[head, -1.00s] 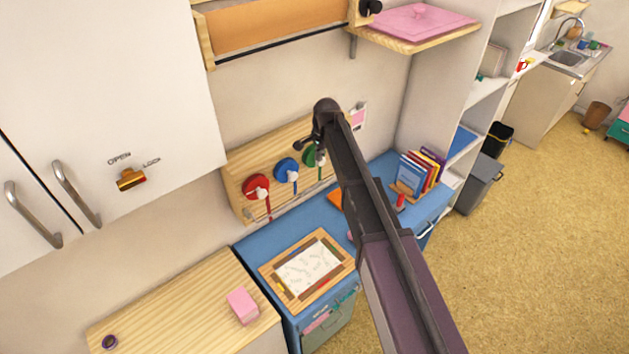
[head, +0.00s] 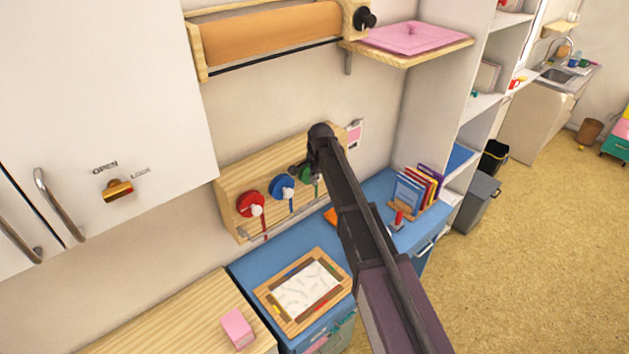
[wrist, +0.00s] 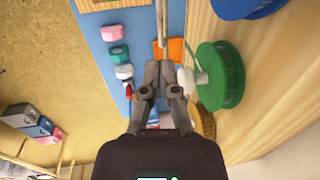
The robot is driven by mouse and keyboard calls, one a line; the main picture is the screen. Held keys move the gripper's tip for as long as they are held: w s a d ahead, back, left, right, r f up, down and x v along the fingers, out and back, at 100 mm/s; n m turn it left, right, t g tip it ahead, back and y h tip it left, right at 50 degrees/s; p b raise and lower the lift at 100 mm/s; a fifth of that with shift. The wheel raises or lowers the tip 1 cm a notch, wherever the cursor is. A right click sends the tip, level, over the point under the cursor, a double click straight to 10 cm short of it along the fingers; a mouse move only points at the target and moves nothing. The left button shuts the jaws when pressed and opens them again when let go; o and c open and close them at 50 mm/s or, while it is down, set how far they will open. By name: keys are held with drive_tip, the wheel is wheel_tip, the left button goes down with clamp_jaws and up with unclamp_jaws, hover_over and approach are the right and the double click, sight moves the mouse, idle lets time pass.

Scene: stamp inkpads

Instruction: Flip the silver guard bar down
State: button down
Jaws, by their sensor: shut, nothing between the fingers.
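The silver guard bar (head: 243,233) shows in the head view as a thin bar along the lower edge of the wooden wall board (head: 230,185). In the wrist view a pale grey bar (wrist: 161,22), probably the same one, runs up from my fingertips along the board's edge. My gripper (wrist: 162,64) is shut and empty, its tips close to or against the bar; contact is not clear. In the head view my arm hides most of the gripper and the bar's right part.
Red (head: 250,204), blue (head: 281,186) and green (wrist: 221,75) reels sit on the board; the green one is close beside my fingers. The blue desk (head: 250,262) below holds a framed tray (head: 262,290) and a book rack (head: 402,209). A cabinet (head: 100,80) stands left.

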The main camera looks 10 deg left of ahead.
sight(311, 203)
drive_tip(key=shift+w+a+f+b, duration=0.15)
drive_tip(key=shift+a+f+b, duration=0.05)
drive_tip(key=shift+f+b, duration=1.4)
drive_tip(key=shift+w+a+f+b, duration=0.1)
drive_tip(key=shift+a+f+b, duration=0.15)
drive_tip(key=shift+f+b, duration=1.35)
drive_tip(key=shift+w+a+f+b, duration=0.15)
drive_tip(key=shift+a+f+b, duration=0.05)
drive_tip(key=shift+f+b, duration=1.4)
drive_tip(key=shift+f, duration=0.2)
drive_tip(key=shift+d+f, duration=0.1)
drive_tip(key=shift+d, duration=0.2)
